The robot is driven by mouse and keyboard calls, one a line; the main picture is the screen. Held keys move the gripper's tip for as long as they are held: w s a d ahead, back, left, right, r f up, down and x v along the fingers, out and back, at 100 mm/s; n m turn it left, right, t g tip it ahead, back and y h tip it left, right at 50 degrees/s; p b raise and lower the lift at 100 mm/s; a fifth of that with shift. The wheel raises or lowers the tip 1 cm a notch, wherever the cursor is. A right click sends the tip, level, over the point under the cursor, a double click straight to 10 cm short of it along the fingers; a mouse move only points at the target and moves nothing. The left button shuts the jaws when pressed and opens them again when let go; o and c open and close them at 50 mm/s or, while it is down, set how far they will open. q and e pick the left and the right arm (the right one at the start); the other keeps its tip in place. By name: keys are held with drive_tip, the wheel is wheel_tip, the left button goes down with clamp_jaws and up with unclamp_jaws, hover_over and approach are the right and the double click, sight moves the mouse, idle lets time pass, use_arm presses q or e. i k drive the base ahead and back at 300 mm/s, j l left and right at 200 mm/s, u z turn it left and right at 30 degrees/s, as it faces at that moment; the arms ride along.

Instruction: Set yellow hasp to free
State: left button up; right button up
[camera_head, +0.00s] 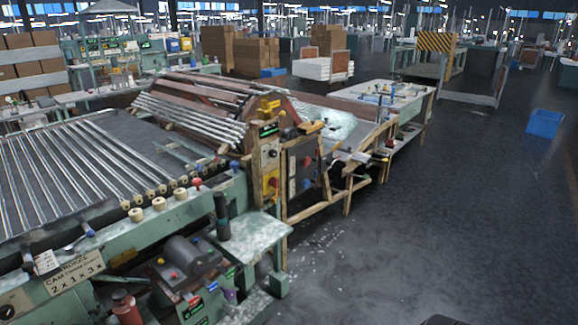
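A yellow fitting (268,108) sits on top of the upright control post at the centre of the head view. It may be the yellow hasp, but it is too small to tell its shape or setting. Lower on the same post is a yellow panel (270,181) with a red knob on it. Neither of my grippers shows in the head view, so nothing is seen touching the post. A small dark shape at the bottom edge, right of the middle, is too cut off to name.
A green machine bed (160,232) with glass tubes (85,165) fills the left. A dark panel (302,165) and a wooden frame (345,190) stand right of the post. A small green side table (250,235) juts out before it. Open floor (430,230) lies to the right, with a blue bin (544,123) farther off.

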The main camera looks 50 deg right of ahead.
sight(273, 200)
drive_tip(key=z, duration=1.35)
